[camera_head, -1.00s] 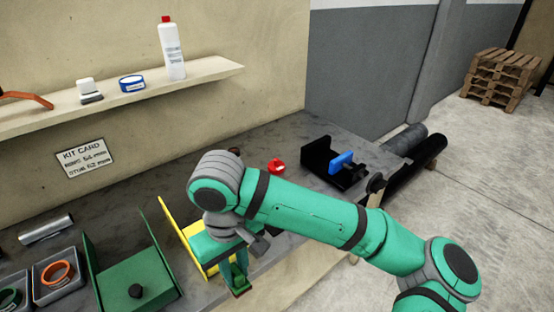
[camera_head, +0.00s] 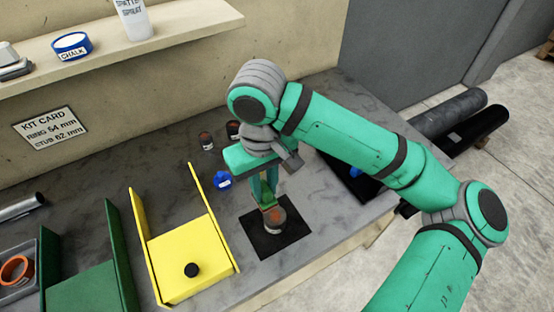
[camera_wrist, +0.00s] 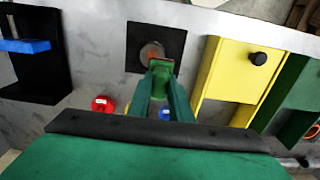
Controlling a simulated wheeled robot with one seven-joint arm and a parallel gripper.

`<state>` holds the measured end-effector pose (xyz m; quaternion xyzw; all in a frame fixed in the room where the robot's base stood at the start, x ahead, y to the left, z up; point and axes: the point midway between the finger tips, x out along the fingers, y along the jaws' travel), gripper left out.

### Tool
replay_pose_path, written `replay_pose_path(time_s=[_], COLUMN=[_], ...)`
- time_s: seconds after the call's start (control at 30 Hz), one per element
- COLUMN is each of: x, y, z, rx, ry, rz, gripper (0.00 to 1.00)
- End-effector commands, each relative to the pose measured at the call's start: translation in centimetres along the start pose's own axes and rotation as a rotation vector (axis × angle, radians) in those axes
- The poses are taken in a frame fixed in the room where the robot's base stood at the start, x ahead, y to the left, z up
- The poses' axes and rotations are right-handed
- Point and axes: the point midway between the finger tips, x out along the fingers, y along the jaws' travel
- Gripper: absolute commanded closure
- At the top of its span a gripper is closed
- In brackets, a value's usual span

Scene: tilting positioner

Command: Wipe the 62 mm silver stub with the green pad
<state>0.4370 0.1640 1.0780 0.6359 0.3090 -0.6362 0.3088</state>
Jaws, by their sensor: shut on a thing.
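A short round silver stub (camera_head: 275,222) with a rusty, brownish-orange top stands on a black square mat (camera_head: 262,246). The pad is at the stub's top edge in the head view; whether it touches is unclear. The wrist view also shows the stub (camera_wrist: 151,52) just beyond the pad, partly covered by it, on the black mat (camera_wrist: 134,62).
A yellow tray with upright walls (camera_head: 185,272) stands left of the mat, then a green one (camera_head: 85,290). A blue item (camera_head: 222,180) and dark cans (camera_head: 206,141) lie behind. A red item (camera_wrist: 102,104) shows in the wrist view. The bench's front edge is close.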

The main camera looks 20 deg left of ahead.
Motion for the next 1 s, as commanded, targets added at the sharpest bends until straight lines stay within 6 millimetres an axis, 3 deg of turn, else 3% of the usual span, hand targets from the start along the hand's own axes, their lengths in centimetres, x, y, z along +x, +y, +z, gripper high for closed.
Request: replay_pose_path(time_s=[0.37,1.0], x=[1.6,7.8], y=[0.1,0.2], z=[0.1,0.2], rx=[0.004,0.006], ry=[-0.001,-0.002], rz=[-0.001,-0.002], gripper=[0.99,0.99])
